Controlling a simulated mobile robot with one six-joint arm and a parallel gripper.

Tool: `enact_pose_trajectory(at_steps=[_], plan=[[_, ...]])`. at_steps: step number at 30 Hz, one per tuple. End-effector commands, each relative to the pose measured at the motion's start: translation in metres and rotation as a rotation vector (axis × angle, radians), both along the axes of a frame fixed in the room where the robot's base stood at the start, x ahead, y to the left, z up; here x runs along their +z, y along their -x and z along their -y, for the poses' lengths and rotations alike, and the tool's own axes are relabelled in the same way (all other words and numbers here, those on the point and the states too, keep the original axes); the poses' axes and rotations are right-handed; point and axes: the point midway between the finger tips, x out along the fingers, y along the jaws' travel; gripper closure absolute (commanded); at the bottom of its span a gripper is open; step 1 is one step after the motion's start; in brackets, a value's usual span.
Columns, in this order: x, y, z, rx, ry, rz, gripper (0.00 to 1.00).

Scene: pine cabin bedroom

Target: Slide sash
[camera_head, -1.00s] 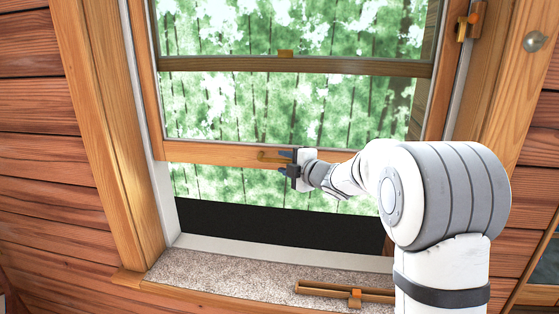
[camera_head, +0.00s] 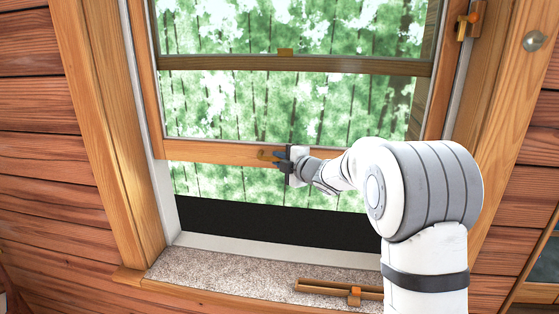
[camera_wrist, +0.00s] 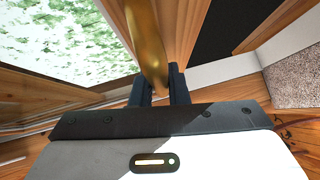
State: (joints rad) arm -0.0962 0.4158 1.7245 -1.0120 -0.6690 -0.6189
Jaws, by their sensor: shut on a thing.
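The lower window sash, seen by its wooden bottom rail (camera_head: 212,151), is partly raised, with an open gap under it. A small brass handle (camera_head: 264,153) is on the rail near its middle. My gripper (camera_head: 279,157) is at the right end of this handle in the head view, just in front of the rail. In the wrist view, the brass handle (camera_wrist: 147,38) runs between the two dark fingers of my gripper (camera_wrist: 160,82), which are shut on it. The fingertips are partly hidden by the handle.
The upper meeting rail (camera_head: 350,66) crosses the window above. Wooden jambs (camera_head: 108,130) stand at both sides. A speckled sill (camera_head: 215,270) lies below, with a wooden bar (camera_head: 325,287) on it. A latch (camera_head: 468,22) is at the upper right.

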Motion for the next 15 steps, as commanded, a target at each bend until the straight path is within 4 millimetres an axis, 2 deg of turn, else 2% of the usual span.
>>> enact_pose_trajectory(at_steps=[11, 15], plan=[[-0.0008, 0.0002, 0.0, 0.0, 0.001, -0.001, 1.0], [-0.0077, 0.0002, 0.0, 0.0, 0.0, -0.002, 1.0]])
